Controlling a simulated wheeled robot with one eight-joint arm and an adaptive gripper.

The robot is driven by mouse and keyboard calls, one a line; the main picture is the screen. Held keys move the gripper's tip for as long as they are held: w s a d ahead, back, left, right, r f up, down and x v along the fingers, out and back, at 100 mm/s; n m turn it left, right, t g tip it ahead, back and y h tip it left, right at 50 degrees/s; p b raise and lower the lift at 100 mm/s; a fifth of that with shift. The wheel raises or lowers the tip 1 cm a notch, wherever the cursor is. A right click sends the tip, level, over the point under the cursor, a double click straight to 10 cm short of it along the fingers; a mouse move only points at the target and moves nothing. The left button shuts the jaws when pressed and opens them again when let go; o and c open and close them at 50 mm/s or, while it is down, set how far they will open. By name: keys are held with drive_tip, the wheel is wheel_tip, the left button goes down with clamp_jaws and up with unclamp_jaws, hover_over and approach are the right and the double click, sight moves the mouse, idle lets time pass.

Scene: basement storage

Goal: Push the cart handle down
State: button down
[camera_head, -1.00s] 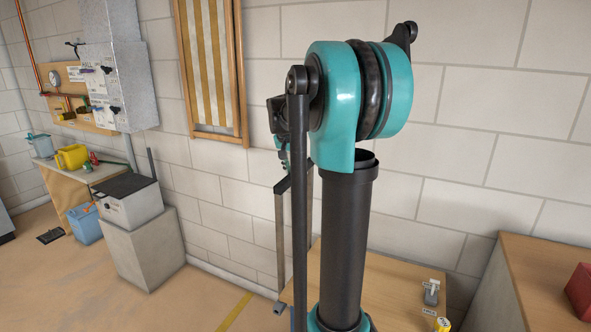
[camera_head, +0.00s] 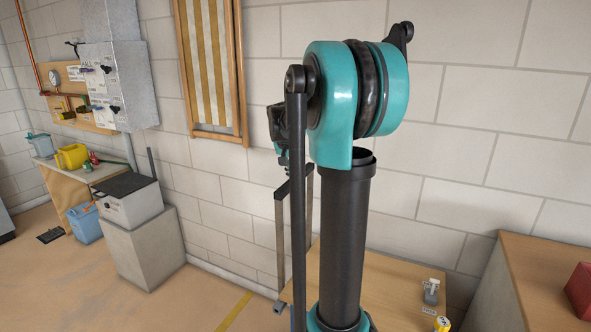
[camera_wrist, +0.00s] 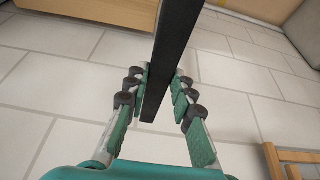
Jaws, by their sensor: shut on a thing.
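The cart handle is a dark crossbar (camera_head: 283,188) on upright posts, in the middle of the head view beside my arm. Its far end and much of its frame are hidden behind my arm. In the wrist view the black bar (camera_wrist: 174,50) runs from the top edge down between the teal fingers of my gripper (camera_wrist: 163,92). My gripper is shut on this bar, with a finger on each side. In the head view the gripper is small and partly hidden behind my arm, just above the crossbar.
A wooden surface (camera_head: 393,287) with small items lies behind my arm. A wooden-topped cabinet (camera_head: 540,262) with a red box (camera_head: 581,290) stands at right. A grey block (camera_head: 145,250) carrying a white box (camera_head: 130,205) stands at left. Floor (camera_head: 190,300) between is open.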

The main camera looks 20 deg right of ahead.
wheel_tip(320, 180, down, 19)
drive_tip(key=shift+f, duration=0.2)
drive_tip(key=shift+s, duration=0.1)
drive_tip(key=c, duration=1.4)
unclamp_jaws()
drive_tip(key=shift+c, duration=0.2)
drive_tip(key=shift+o, duration=0.8)
drive_tip(key=v, duration=1.2)
drive_tip(key=s+a+f+n+y, duration=0.1)
drive_tip(key=s+a+f+n, duration=0.2)
drive_tip(key=s, duration=0.5)
drive_tip(key=s+a+f+n+y, duration=0.1)
drive_tip(key=s+a+f+n, duration=0.2)
drive_tip(key=s, duration=0.6)
drive_tip(key=s+a+f+n+t+y, duration=0.1)
drive_tip(key=s+a+f+n, duration=0.2)
drive_tip(key=s, duration=0.6)
wheel_tip(320, 180, down, 2)
drive_tip(key=shift+a+f, duration=0.15)
drive_tip(key=shift+f, duration=0.05)
